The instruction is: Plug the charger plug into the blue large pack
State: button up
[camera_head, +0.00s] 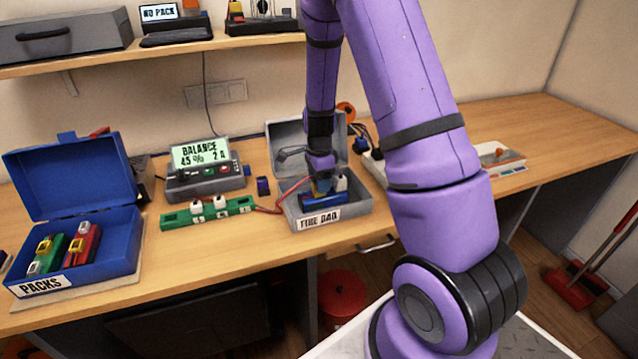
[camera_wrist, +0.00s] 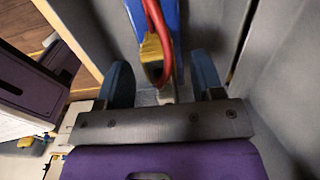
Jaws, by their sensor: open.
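The blue large pack (camera_head: 322,201) lies in the open grey box labelled FIRE BAG (camera_head: 330,218). In the wrist view the pack (camera_wrist: 172,12) shows at the top, with a red cable running over it to a yellow connector (camera_wrist: 153,55). I cannot tell which part of this is the charger plug, or whether it is seated. My gripper (camera_head: 321,183) points down into the box, just above the pack. In the wrist view my gripper (camera_wrist: 162,82) is open, its two blue-grey fingers apart on either side of the connector's line, touching nothing clearly.
A red cable (camera_head: 293,190) runs from the green board (camera_head: 208,213) into the box. The charger (camera_head: 203,171) reads BALANCE. The blue PACKS case (camera_head: 108,240) holds a green and a red pack. The box's raised lid (camera_head: 288,140) stands behind my gripper. A shelf (camera_head: 180,52) hangs above.

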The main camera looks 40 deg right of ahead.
notch_tip(320, 180, up, 9)
jog(key=shift+r, duration=0.15)
dwell(0.7)
jog(key=s+a+r+n+t, duration=0.1)
jog(key=s+a+r+n, duration=0.35)
jog(key=r, duration=0.45)
jog(key=s+a+r+n+t, duration=0.2)
jog(key=s+a+r+n, duration=0.2)
jog(key=s+r+n, duration=0.3)
jog(key=s+a+r+n+t, duration=0.1)
jog(key=s+a+r+n, duration=0.1)
jog(key=s+r+n, duration=0.2)
jog(key=s+a+r+n+t, duration=0.1)
jog(key=s+r+n, duration=0.3)
jog(key=s, duration=0.7)
jog(key=shift+a+r+n, duration=0.25)
jog(key=shift+a+n, duration=0.55)
jog(key=shift+n, duration=0.05)
